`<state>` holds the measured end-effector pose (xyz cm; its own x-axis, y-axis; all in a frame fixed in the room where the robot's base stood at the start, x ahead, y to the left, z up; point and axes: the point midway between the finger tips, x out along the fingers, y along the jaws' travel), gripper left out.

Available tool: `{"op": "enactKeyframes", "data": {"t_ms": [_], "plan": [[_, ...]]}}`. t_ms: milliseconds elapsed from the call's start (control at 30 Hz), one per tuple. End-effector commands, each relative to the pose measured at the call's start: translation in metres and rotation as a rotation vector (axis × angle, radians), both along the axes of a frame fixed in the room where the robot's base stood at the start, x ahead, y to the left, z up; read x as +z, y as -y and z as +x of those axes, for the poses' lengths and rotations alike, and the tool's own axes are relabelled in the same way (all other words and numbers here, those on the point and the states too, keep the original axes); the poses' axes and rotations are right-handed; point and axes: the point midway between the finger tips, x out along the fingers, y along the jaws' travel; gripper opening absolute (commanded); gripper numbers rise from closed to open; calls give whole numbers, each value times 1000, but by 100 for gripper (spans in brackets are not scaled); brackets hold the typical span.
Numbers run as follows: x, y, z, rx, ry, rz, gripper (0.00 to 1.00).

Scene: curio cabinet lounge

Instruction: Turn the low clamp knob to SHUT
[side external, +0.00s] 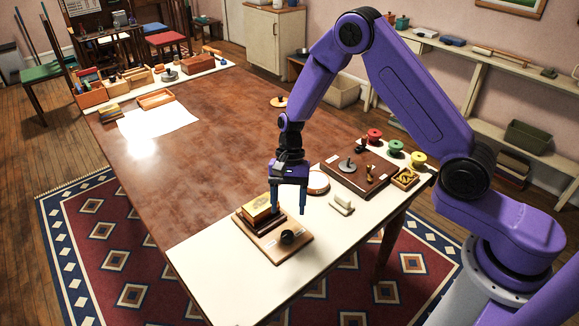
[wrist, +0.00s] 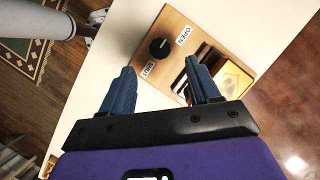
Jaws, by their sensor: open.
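The low clamp knob (side external: 288,237) is round and black and sits on a light wooden board (side external: 268,246). The wrist view shows the knob (wrist: 159,48) between an OPEN label (wrist: 184,36) on its upper right and a SHUT label (wrist: 149,68) on its lower left. A small pale mark shows on the knob; I cannot tell clearly which label it points at. My gripper (side external: 288,211) is open and empty, pointing down above the board, with its fingertips apart from the knob. In the wrist view its two blue fingers (wrist: 161,68) stand on the near side of the knob.
A yellow-topped box on a dark stepped base (side external: 262,213) stands on the same board, close to my left finger. A small cream block (side external: 341,205) and a dark wooden board with fittings (side external: 358,175) lie to the right. The white table strip in front is clear.

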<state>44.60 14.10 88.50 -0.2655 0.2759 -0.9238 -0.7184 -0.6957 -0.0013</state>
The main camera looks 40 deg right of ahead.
Motion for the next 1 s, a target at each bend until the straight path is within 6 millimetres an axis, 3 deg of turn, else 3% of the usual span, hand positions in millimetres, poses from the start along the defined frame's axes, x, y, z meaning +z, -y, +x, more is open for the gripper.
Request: {"op": "enactKeyframes", "data": {"t_ms": [300, 500, 1000], "plan": [[62, 18, 19, -1, 6, 0, 61], [86, 26, 25, 0, 3, 0, 61], [95, 28, 27, 2, 1, -1, 61]]}}
